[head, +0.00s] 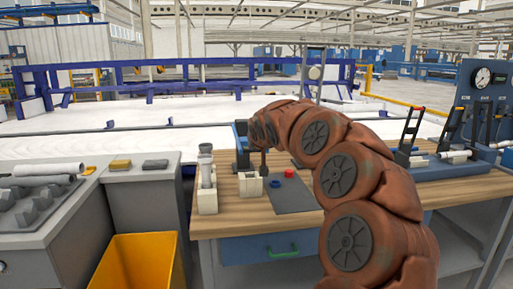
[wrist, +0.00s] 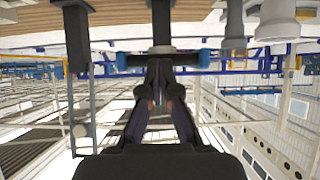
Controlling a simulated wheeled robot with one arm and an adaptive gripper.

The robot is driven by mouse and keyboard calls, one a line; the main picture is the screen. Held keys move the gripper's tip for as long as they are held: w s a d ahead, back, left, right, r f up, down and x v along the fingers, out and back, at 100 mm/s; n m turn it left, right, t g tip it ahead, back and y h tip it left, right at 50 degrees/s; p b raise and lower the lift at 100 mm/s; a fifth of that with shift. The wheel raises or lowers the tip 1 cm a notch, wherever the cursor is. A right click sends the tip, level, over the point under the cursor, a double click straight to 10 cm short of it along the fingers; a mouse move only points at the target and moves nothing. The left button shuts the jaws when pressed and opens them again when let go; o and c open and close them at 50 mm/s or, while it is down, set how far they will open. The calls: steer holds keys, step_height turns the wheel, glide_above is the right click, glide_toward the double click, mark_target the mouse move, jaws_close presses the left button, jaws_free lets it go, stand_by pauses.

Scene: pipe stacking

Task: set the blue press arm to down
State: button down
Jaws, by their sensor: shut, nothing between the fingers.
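The blue press (head: 241,157) stands near the back left of the wooden bench, just left of my gripper. My arm hides part of it, and I cannot tell there whether its press arm is up or down. My gripper (head: 264,163) points down, shut and empty. Its fingertips also show in the wrist view (wrist: 162,62); whether they touch the bar is unclear.
A pale holder (head: 207,200) with grey pipes stands left of the press. A pale block (head: 250,185), a blue ring (head: 275,183) and a red ring (head: 289,172) are near a dark mat (head: 292,198). Levers (head: 408,135) and a gauge panel (head: 485,95) stand right.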

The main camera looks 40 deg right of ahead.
steer(key=w+r+p+v, duration=0.1)
steer(key=r+v, duration=0.1)
steer(key=v, duration=1)
steer(key=shift+d+r, duration=0.2)
steer(key=shift+r, duration=0.35)
steer(key=s+a+f+n+g+y, duration=0.25)
steer(key=s+a+f, duration=0.25)
steer(key=a+f, duration=0.4)
steer(key=s+a+f+n+g+y, duration=0.1)
steer(key=s+a+f+g, duration=0.25)
steer(key=a+f, duration=0.55)
steer(key=s+a+f+n+g+y, duration=0.15)
steer(key=s+a+f, duration=0.3)
steer(key=s, duration=0.45)
steer(key=s+a+f+g, duration=0.3)
steer(key=s+f, duration=0.3)
steer(key=s, duration=0.2)
steer(key=s+a+f+n+g, duration=0.1)
steer(key=s+a+f+g, duration=0.3)
steer(key=s, duration=0.5)
step_height(320, 180, up, 19)
steer(key=t+p, duration=0.2)
steer(key=p, duration=1.6)
steer(key=shift+d+m, duration=0.3)
steer(key=shift+d, duration=0.15)
